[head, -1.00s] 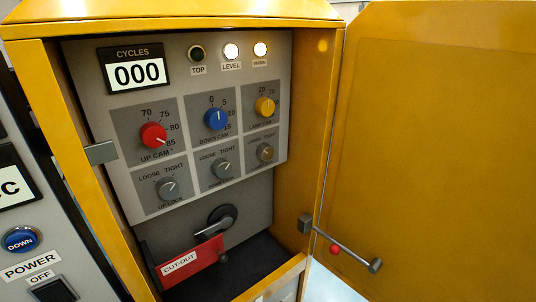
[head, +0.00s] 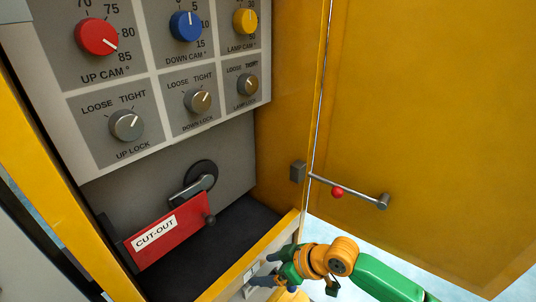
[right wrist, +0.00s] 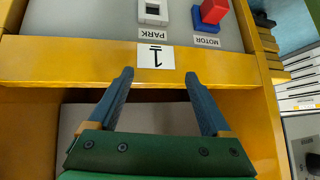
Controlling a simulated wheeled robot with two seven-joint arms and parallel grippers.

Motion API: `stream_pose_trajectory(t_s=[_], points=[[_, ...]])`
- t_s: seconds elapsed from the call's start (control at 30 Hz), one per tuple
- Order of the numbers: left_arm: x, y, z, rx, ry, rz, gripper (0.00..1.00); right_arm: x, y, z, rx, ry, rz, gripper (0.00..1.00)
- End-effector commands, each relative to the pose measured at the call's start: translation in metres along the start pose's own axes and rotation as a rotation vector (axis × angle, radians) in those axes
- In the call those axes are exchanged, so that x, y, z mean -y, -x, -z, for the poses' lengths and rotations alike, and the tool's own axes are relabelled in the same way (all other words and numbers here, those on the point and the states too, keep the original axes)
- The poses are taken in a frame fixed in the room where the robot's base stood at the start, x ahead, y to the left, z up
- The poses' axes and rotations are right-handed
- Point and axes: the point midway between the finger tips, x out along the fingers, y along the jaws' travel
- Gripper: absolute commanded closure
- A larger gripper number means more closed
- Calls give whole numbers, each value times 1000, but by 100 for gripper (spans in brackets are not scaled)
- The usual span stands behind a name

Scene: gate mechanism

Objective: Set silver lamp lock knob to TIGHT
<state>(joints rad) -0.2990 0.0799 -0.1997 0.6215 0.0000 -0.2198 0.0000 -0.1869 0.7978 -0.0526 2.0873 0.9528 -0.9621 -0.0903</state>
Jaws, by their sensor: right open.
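The silver lamp lock knob (head: 247,85) is the small round knob at the right end of the lower row on the grey panel, below the yellow lamp cam knob (head: 245,21). It has LOOSE and TIGHT printed above it; its pointer is too small to read surely. My right gripper (head: 262,277) is low in the head view, by the cabinet's lower front edge, well below the knob and apart from it. In the right wrist view its two fingers (right wrist: 157,77) are spread and empty, before a yellow edge. My left gripper is not in view.
The up lock (head: 126,125) and down lock (head: 197,101) knobs sit left of the lamp lock. Below are a red CUT-OUT plate (head: 165,236) and a black lever (head: 192,187). The open yellow door (head: 430,120) and its stay rod (head: 350,192) bound the right side.

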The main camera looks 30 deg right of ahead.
Motion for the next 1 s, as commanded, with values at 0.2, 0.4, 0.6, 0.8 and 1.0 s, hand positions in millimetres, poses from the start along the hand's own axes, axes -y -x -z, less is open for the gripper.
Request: stream_pose_trajectory(t_s=[0.2, 0.4, 0.6, 0.8, 1.0], points=[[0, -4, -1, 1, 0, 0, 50, -31, 44, 82, -185, 17, 32, 17], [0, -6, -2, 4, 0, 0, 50, -69, 128, 190, -463, -35, 2, 17], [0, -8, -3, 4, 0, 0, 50, -85, 234, 280, -750, -94, -48, 17], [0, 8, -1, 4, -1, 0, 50, -87, 264, 305, -823, -117, -52, 17], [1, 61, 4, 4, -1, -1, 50, -89, 262, 318, -820, -120, -45, 17]])
